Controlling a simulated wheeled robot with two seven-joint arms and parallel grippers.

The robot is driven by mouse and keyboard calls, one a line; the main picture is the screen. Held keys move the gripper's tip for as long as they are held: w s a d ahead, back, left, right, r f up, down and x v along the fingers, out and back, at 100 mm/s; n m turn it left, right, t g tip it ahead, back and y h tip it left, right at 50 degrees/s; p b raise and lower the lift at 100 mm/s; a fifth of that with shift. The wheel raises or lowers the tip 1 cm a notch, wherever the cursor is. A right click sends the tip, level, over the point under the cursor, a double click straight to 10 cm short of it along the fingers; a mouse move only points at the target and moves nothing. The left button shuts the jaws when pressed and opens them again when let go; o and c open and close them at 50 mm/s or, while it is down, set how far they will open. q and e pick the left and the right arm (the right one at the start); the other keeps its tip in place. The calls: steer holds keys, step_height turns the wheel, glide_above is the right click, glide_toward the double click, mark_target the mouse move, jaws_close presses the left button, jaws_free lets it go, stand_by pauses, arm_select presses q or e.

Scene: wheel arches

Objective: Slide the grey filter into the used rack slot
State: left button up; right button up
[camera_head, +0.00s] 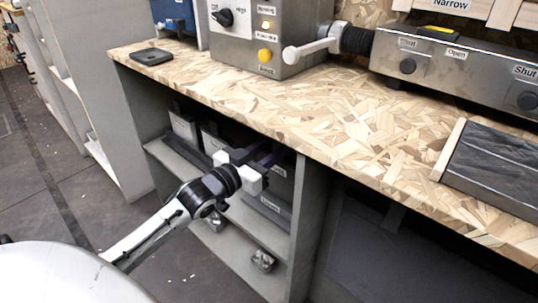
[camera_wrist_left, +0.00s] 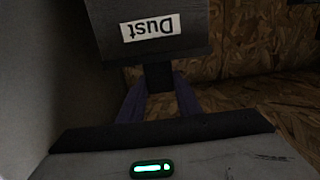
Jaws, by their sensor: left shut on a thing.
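A dark grey filter block with a white "Dust" label, upside down in this view, fills the top of the left wrist view (camera_wrist_left: 190,45). My left gripper (camera_wrist_left: 158,82) has its purple fingers shut on the block's small black handle. In the head view my left gripper (camera_head: 268,157) reaches into the open shelf under the bench, in front of a dark box (camera_head: 280,188) with pale labels. The gripper partly hides this box. I cannot tell how deep the block sits or which slot it is in.
Pale-fronted boxes (camera_head: 184,128) stand on the same shelf, left of my gripper. A grey upright panel (camera_head: 308,225) closes the shelf's right side. The chipboard bench top (camera_head: 300,110) lies just above. Small metallic items (camera_head: 262,261) lie on the lower shelf.

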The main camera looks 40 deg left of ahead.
arm_select(q)
steer(key=shift+s+f+b, duration=0.1)
steer(key=shift+f+b, duration=0.65)
steer(key=shift+f, duration=1.55)
arm_select(e)
steer(key=shift+w+a+r+t+y, duration=0.2)
steer(key=shift+a+r+t+y, duration=0.25)
steer(key=shift+a+r, duration=0.3)
steer(key=shift+d+r, duration=0.1)
arm_select(q)
steer(key=o, duration=1)
